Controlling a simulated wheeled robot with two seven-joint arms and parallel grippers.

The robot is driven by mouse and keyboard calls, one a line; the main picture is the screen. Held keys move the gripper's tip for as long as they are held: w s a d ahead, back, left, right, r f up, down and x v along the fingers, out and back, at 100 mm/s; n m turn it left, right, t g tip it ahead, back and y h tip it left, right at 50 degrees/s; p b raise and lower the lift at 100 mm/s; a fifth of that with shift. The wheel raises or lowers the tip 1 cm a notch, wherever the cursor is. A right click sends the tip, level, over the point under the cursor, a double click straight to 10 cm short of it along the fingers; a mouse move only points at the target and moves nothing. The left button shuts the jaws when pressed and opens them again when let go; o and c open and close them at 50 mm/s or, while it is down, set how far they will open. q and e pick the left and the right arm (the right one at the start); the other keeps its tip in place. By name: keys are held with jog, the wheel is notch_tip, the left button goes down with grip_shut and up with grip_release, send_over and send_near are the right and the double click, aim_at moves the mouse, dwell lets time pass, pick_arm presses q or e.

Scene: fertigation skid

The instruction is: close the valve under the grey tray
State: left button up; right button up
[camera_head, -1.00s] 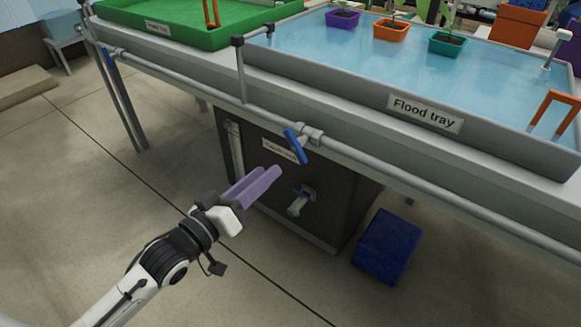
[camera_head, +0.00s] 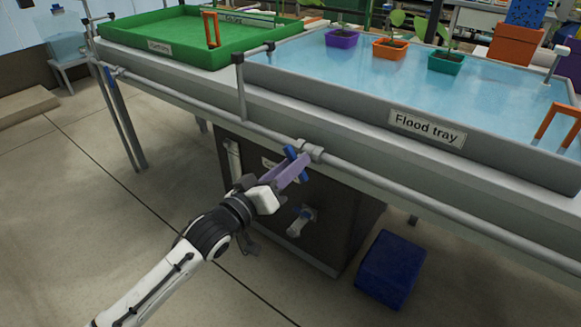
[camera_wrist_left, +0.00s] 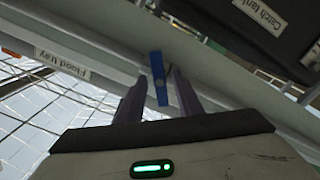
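The flood tray (camera_head: 355,97) is grey, holds pale blue water and is labelled on its front wall. Below it runs a grey pipe with a valve body (camera_head: 311,150). The valve's blue handle (camera_head: 291,153) slants down from it, partly hidden by my fingers in the head view. My left gripper (camera_head: 298,168) has purple fingers and is at the handle. In the left wrist view, the blue handle (camera_wrist_left: 158,72) stands between the spread fingertips (camera_wrist_left: 155,85), with gaps visible on both sides. My right gripper is in neither view.
A green tray (camera_head: 180,56) stands to the left, with another blue valve handle (camera_head: 110,78) at the pipe's left end.

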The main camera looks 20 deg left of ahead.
pick_arm(q)
grip_shut()
jog(key=m+p, duration=0.5)
jog(key=m, duration=0.2)
jog(key=shift+r+p, duration=0.1)
jog(key=shift+p, duration=0.3)
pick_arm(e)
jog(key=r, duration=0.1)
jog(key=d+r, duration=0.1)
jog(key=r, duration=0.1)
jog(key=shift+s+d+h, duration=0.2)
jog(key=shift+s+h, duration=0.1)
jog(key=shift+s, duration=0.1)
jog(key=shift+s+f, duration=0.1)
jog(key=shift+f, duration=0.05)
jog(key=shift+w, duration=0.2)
pick_arm(q)
grip_release()
